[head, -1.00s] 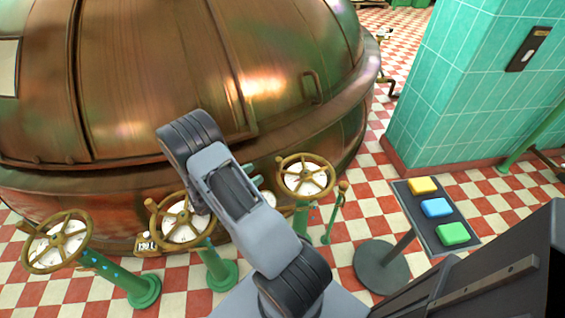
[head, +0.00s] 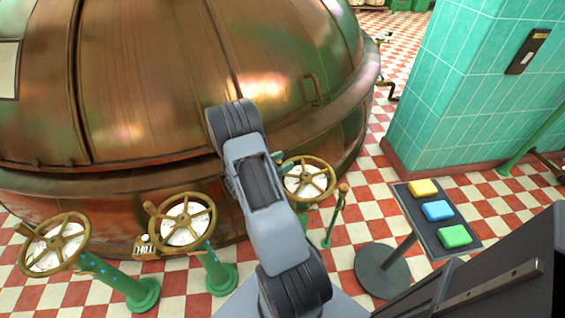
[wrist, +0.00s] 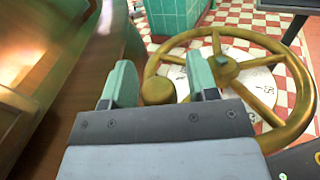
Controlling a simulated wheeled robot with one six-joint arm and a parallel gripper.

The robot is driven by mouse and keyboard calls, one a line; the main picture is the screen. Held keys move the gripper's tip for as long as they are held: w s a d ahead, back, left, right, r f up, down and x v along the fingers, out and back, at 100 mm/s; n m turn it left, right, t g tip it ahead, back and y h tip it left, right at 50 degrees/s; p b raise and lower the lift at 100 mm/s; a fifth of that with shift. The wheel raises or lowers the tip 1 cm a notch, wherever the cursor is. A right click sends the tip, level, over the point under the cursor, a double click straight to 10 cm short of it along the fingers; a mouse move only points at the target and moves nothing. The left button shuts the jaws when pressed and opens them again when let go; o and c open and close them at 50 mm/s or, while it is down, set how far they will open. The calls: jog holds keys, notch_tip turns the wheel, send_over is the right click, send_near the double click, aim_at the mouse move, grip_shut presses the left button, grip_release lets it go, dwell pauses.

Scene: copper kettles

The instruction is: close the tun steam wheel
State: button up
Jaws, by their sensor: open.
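Three brass handwheels on green posts stand before the copper vessel: a left wheel (head: 54,244), a middle wheel (head: 182,221) and a right wheel (head: 309,179). I cannot read which one is the tun steam wheel. My gripper (wrist: 160,84) is open, with teal fingers, at the near-left rim of the right wheel, which also shows in the wrist view (wrist: 262,45). The wheel's round brass knob (wrist: 157,92) appears between the fingers; whether they touch it I cannot tell. In the head view my arm hides most of the gripper.
The copper vessel (head: 150,90) fills the left and back. A small tag (head: 144,246) hangs by the middle wheel. A stand with yellow, blue and green buttons (head: 437,211) is at the right, before a teal tiled pillar (head: 450,90). A thin green lever (head: 336,215) stands beside the right wheel.

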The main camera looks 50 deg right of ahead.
jog(key=shift+c, duration=0.5)
grip_shut()
jog(key=shift+w, duration=0.1)
